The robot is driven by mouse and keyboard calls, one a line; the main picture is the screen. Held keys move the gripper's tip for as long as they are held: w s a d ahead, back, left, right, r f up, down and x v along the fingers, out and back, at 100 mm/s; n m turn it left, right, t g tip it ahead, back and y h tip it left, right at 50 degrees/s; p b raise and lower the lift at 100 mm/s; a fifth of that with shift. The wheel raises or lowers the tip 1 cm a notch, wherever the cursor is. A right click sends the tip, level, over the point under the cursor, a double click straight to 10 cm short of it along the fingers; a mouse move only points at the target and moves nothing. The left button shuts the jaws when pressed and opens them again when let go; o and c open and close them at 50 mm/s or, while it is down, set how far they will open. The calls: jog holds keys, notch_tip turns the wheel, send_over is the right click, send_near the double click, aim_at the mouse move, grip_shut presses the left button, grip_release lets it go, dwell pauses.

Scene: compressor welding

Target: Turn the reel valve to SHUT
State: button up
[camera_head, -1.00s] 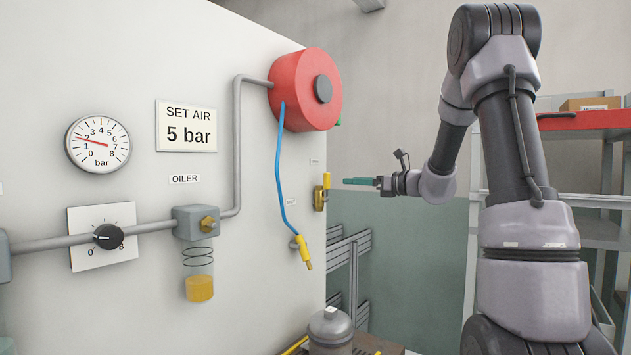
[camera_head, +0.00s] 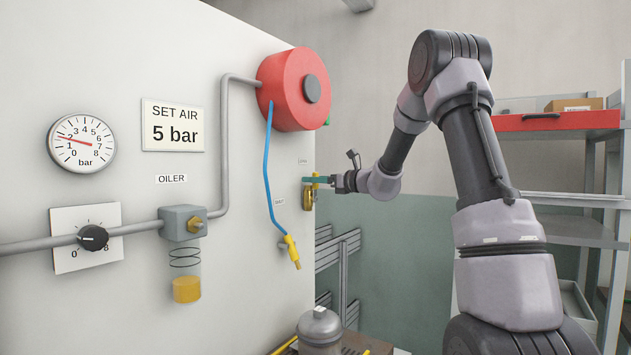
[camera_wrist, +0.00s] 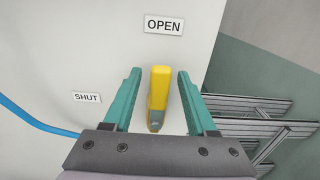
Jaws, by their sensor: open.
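The reel valve's yellow lever (camera_wrist: 158,88) stands upright in the wrist view, with its end toward the OPEN label (camera_wrist: 164,24). The SHUT label (camera_wrist: 87,97) is on the wall to its left. My gripper (camera_wrist: 158,80) is open, with one teal finger on each side of the lever and a gap on both sides. In the head view my gripper (camera_head: 317,181) is at the brass valve body (camera_head: 308,197) near the wall's right edge, and its fingers cover most of the lever.
The blue hose (camera_head: 266,160) hangs from the red reel (camera_head: 294,90) to a yellow nozzle (camera_head: 291,252), left of the valve. It also shows at the left of the wrist view (camera_wrist: 30,118). Grey metal rails (camera_wrist: 250,120) are beyond the wall's right edge. A grey tank (camera_head: 319,328) stands below.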

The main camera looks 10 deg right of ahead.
jog(key=shift+c, duration=0.3)
grip_shut()
dwell(1.1)
